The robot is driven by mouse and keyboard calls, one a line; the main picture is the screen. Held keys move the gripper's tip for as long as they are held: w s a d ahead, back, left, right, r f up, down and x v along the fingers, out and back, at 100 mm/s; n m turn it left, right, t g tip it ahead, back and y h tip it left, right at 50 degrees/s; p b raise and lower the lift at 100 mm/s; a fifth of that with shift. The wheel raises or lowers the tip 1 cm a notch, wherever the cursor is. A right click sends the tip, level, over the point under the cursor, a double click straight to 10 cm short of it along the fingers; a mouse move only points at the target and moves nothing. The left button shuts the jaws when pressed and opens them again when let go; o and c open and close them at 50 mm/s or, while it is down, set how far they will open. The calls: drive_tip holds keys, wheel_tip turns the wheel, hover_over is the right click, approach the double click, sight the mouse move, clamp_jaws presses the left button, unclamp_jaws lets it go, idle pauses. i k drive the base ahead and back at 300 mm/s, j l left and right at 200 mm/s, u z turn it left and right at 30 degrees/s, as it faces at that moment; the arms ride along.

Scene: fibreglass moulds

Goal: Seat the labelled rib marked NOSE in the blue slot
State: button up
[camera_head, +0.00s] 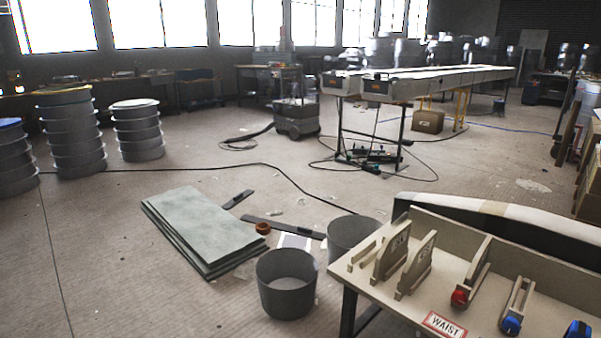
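Two pale ribs, a left one (391,257) and a right one (416,266), stand upright side by side at the left of a beige bench at lower right. Both carry small dark markings too small to read, so I cannot tell which is NOSE. A narrow slot (518,297) with a blue front end (511,325) sits further right and looks empty. Another blue piece (577,330) is cut off by the bottom edge. A third upright panel (480,266) stands at a red-ended holder (460,299). My gripper is not in view.
The bench (440,280) has a WAIST sign (444,325) on its front and a long curved mould (500,211) behind it. Two grey bins (286,285) (350,234) stand beside its left end. Stacked green sheets (205,228) and cables lie on the floor; the floor at left is open.

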sight(462, 225)
drive_tip(key=z, duration=1.95)
drive_tip(key=u, duration=1.15)
drive_tip(key=i+j+z, duration=0.1)
drive_tip(key=z, duration=0.35)
drive_tip(key=i+j+z, duration=0.1)
drive_tip(key=j+z, duration=0.25)
drive_tip(key=z, duration=0.15)
drive_tip(key=j+z, duration=0.45)
drive_tip(key=j, duration=0.8)
drive_tip(key=i, duration=0.05)
